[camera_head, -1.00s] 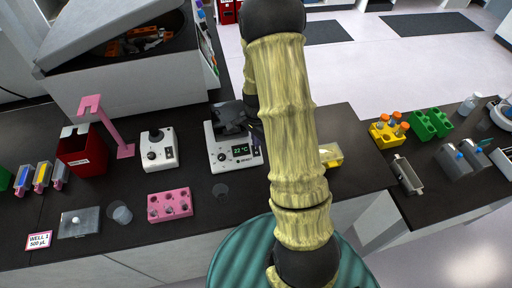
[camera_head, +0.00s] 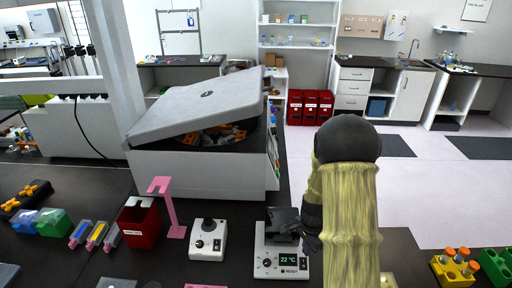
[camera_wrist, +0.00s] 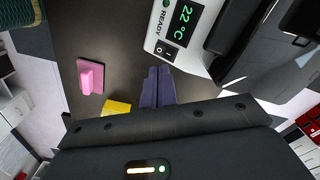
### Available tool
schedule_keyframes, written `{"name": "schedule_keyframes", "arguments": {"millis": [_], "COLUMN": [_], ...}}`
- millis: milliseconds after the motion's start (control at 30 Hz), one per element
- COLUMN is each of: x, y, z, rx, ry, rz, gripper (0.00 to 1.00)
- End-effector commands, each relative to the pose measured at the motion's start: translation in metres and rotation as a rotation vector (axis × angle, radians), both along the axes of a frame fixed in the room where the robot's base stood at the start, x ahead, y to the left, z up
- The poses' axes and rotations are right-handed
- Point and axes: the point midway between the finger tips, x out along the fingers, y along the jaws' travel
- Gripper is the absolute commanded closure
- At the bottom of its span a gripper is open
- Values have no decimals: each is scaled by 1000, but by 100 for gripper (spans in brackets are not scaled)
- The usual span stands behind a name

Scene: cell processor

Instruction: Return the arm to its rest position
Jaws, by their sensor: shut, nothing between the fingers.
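My arm, in a pale yellow sleeve with a dark joint at its top, stands in the right middle of the head view. My gripper (camera_wrist: 158,88) shows in the wrist view with its two dark purplish fingers together and nothing between them. It is over the dark bench, close beside the white device with a green 22 °C READY display (camera_wrist: 180,28). In the head view this device (camera_head: 287,264) stands just left of my arm, and my sleeve hides much of the gripper.
A large centrifuge with a raised lid (camera_head: 200,100) stands behind the bench items. A pink stand (camera_head: 168,205), a red bin (camera_head: 140,226), a white knob device (camera_head: 208,240) and a yellow tube rack (camera_head: 455,270) are on the bench. Pale floor is open behind my arm.

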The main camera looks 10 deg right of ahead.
Motion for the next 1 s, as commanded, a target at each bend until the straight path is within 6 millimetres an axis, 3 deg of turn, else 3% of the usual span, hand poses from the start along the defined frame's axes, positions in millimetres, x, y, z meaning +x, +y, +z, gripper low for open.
{"name": "schedule_keyframes", "arguments": {"millis": [267, 600, 800, 1000], "x": [-14, -72, -111, -124], "y": [22, 71, 91, 96], "z": [31, 91, 109, 114], "rx": [-9, -70, -124, -145], "ry": [-47, -148, -192, -201], "rz": [226, 825, 1138, 1245], "gripper": [100, 100, 100, 100]}}
